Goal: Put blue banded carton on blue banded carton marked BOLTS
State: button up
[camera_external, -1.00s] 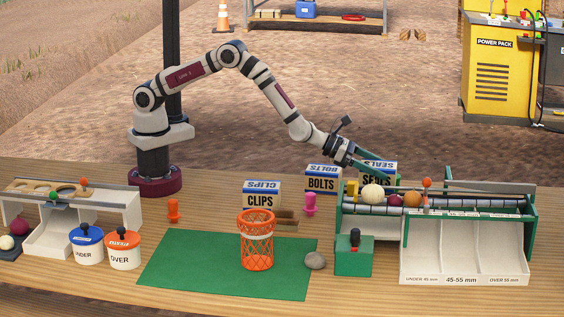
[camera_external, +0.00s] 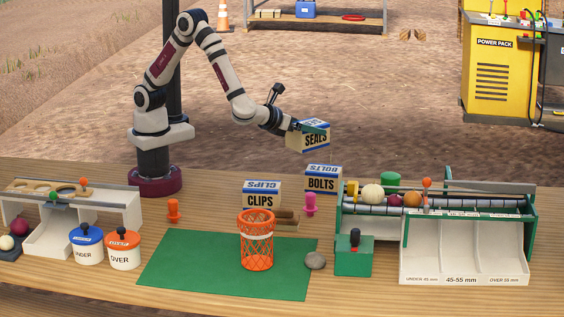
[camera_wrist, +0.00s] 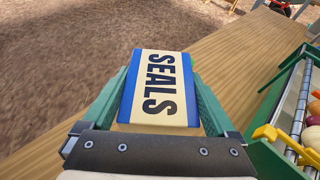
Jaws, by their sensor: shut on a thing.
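My gripper (camera_external: 298,126) is shut on a cream carton with blue bands marked SEALS (camera_external: 312,141). It holds this carton in the air, above and slightly left of the BOLTS carton. In the wrist view the SEALS carton (camera_wrist: 158,85) sits between the two green fingers of my gripper (camera_wrist: 160,95). The blue banded carton marked BOLTS (camera_external: 322,180) stands on the table behind the pink peg, with its top bare. A similar carton marked CLIPS (camera_external: 261,196) stands to its left. The BOLTS carton does not show in the wrist view.
A green-framed sorting rack (camera_external: 437,205) with balls on its rollers stands to the right, with a green cylinder (camera_external: 390,180) behind it. An orange basket (camera_external: 257,243) stands on the green mat (camera_external: 200,264). A pink peg (camera_external: 310,203) is just in front of the BOLTS carton.

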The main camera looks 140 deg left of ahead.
jog(key=shift+s+a+f, duration=0.55)
jog(key=shift+a+f, duration=1)
jog(key=shift+f, duration=0.1)
jog(key=shift+s+a+f, duration=0.55)
jog(key=shift+a+f, duration=0.95)
jog(key=shift+f, duration=0.1)
jog(key=shift+s+a+f, duration=0.55)
jog(key=shift+a+f, duration=1)
jog(key=shift+f, duration=0.1)
jog(key=shift+f, duration=0.1)
jog(key=o, duration=1.4)
jog(key=shift+c, duration=0.2)
